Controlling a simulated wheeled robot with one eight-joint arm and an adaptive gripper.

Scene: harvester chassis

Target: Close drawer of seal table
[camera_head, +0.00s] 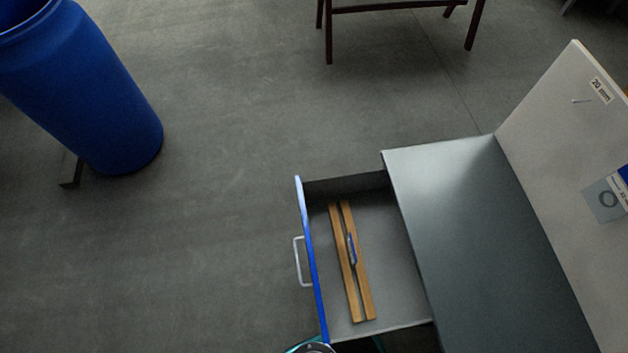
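The drawer (392,236) of the seal table stands pulled out to the left, showing its grey inside. Its blue front (314,275) carries a pale bar handle (298,262) on the outer face. The seal table (475,220) has a grey top and lies to the right of the drawer. Two wooden strips (341,255) lie in the drawer, with a small blue and metal object (352,249) on them. A rounded part, possibly of my arm, shows at the bottom edge just below the drawer front. My gripper cannot be made out.
A pale upright panel (560,130) with labels stands along the right of the table top. A large blue barrel (85,95) stands at the upper left. Dark legs of a stand (400,8) are at the top. The grey floor left of the drawer is clear.

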